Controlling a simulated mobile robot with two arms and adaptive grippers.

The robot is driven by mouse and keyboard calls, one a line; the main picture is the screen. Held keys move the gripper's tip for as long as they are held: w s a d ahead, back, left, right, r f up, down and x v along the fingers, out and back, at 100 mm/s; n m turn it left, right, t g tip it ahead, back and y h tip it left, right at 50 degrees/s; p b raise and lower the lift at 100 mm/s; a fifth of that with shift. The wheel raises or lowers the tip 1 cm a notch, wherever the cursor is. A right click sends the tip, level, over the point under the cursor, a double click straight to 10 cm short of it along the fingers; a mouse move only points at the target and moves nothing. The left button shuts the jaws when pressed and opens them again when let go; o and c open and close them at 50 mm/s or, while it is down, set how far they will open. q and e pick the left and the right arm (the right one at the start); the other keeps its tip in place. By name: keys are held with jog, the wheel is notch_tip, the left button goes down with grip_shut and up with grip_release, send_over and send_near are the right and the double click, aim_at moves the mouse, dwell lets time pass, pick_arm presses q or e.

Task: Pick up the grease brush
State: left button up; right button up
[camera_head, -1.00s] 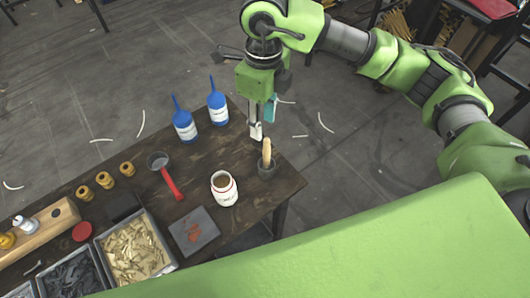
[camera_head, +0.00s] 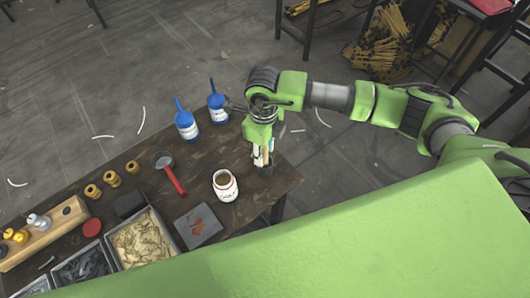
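The grease brush (camera_head: 265,155) appears as a tan handle standing upright in a small dark cup (camera_head: 265,170) near the right end of the table. My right gripper (camera_head: 262,157) points down right at the handle, with its pale fingertips beside it. The fingers and arm overlap most of the brush, so I cannot tell whether they are closed on it. The bristles are hidden in the cup. My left gripper is not in view.
A white jar (camera_head: 225,187) stands left of the cup. Two blue bottles (camera_head: 187,125) stand at the table's back edge. A red-handled ladle (camera_head: 174,180), a grey plate (camera_head: 198,224) and bins of small parts (camera_head: 143,243) lie farther left.

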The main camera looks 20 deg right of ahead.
jog(key=shift+f, duration=0.3)
grip_shut()
notch_tip(320, 180, up, 9)
jog(key=b, duration=0.3)
jog(key=shift+w, duration=0.1)
jog(key=shift+r, duration=0.55)
